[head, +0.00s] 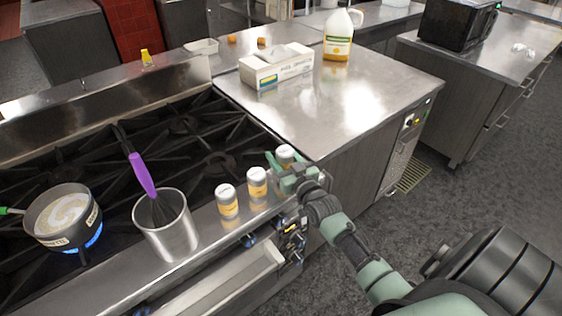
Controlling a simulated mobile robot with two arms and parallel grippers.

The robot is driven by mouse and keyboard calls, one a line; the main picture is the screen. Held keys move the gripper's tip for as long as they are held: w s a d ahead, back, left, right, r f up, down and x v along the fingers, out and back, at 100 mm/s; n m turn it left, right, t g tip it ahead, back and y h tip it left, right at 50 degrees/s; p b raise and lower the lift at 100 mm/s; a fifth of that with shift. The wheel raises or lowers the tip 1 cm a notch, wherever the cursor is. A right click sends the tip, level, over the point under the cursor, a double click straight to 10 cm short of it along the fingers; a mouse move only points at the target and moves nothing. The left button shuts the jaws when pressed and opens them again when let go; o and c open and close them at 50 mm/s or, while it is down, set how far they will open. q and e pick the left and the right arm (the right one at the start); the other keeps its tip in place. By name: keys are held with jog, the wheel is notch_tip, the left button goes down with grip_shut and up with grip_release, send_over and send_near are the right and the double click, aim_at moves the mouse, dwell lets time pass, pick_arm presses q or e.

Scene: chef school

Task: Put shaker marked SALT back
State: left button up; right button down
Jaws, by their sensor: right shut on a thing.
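A small white-topped shaker (285,152) is held between the fingers of my right gripper (286,168), at the right end of the stove's front ledge (183,258). Its label is mostly hidden by the fingers, and I cannot tell if it touches the ledge. Two similar shakers with white tops and yellow-orange labels stand upright on the ledge to its left: a nearer one (257,184) and one further left (227,202). Their lettering is too small to read. My left gripper is not in view.
A metal cup (176,238) with a purple-handled whisk (142,175) stands left of the shakers. A pot (63,222) sits over a blue flame at the far left. The steel counter (330,105) on the right holds a box (277,68) and a jug (338,38); its front is clear.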

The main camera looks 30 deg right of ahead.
jog(key=shift+f, duration=1.25)
jog(key=c, duration=0.7)
grip_release()
jog(key=shift+f, duration=0.1)
jog(key=shift+s, duration=0.1)
jog(key=shift+s+a+b, duration=0.25)
jog(key=shift+s+b, duration=0.05)
jog(key=shift+s, duration=1.65)
jog(key=shift+s+a+b, duration=0.25)
jog(key=shift+s, duration=1.75)
jog(key=shift+s+a+b, duration=0.25)
jog(key=shift+s+b, duration=0.05)
jog(key=shift+s, duration=1.65)
